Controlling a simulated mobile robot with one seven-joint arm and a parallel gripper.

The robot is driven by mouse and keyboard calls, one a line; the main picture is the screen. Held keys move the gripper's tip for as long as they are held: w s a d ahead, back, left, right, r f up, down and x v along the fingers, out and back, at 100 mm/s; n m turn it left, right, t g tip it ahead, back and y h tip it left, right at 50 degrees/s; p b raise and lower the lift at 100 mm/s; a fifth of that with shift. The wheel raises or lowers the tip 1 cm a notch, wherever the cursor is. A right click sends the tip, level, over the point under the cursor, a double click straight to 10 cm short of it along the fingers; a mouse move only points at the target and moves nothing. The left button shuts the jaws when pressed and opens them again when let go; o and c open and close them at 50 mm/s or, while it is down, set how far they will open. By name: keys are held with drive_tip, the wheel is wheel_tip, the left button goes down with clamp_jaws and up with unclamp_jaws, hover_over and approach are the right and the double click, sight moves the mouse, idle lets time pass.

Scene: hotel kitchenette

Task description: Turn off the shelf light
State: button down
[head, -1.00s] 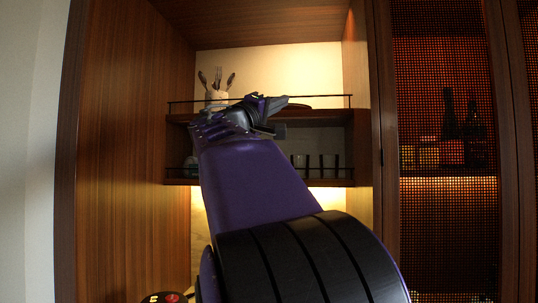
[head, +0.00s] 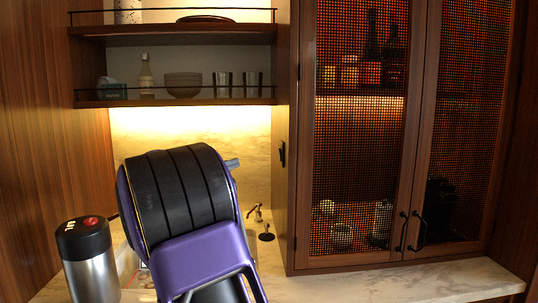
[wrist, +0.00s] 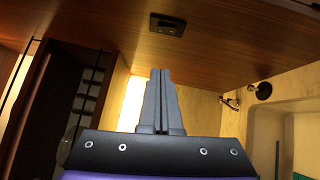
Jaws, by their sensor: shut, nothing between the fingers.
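The light under the lower shelf is on; its warm glow (head: 190,121) spreads over the back wall. A small dark switch plate (head: 282,153) is on the wooden side panel of the mesh cabinet. It also shows in the wrist view (wrist: 168,25), at the top and beyond my fingertips. My gripper (wrist: 162,72) is shut and empty, its fingers pointing toward the panel, apart from the plate as far as I can tell. In the head view my arm hides most of the gripper; only a grey bit shows at its right edge.
The lower shelf (head: 172,102) holds a bottle, bowls and glasses behind a rail. A steel flask with a dark lid (head: 90,262) stands at left on the counter. A tap (head: 256,213) is right of my arm. The mesh cabinet (head: 362,150) fills the right.

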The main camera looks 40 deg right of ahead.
drive_tip(key=shift+d, duration=0.1)
drive_tip(key=p, duration=0.1)
approach(280, 154)
drive_tip(key=w+d, duration=0.4)
drive_tip(key=w, duration=0.2)
drive_tip(key=s+d, duration=0.1)
drive_tip(key=s+d+r, duration=0.1)
drive_tip(key=shift+s+d+r, duration=0.15)
drive_tip(key=shift+s+d, duration=0.1)
drive_tip(key=shift+s, duration=0.05)
drive_tip(key=shift+s+d+r+m, duration=0.1)
drive_tip(key=shift+s+d+m, duration=0.05)
drive_tip(key=shift+d+m, duration=0.15)
drive_tip(key=shift+a, duration=0.1)
